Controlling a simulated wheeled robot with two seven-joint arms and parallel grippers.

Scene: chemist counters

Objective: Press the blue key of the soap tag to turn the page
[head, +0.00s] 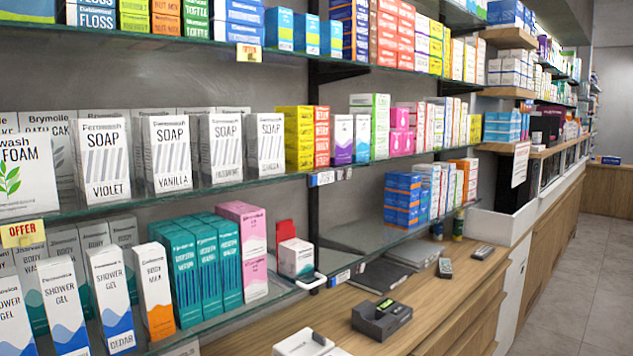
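White soap boxes stand in a row on the middle glass shelf, among them Violet (104,160), Vanilla (167,155) and two more to their right. Small white and blue tags (321,178) sit on that shelf's front edge, right of the soap and below yellow and red boxes. They are too small to read. I cannot tell which tag is the soap tag, and no blue key can be made out. Neither of my grippers is in view.
Shower gel boxes (64,305) and teal boxes (176,270) fill the lower shelf. A yellow offer tag (24,233) hangs at the left. A dark card terminal (381,318) and handheld devices (444,267) lie on the wooden counter (440,300). The aisle floor (590,270) at right is clear.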

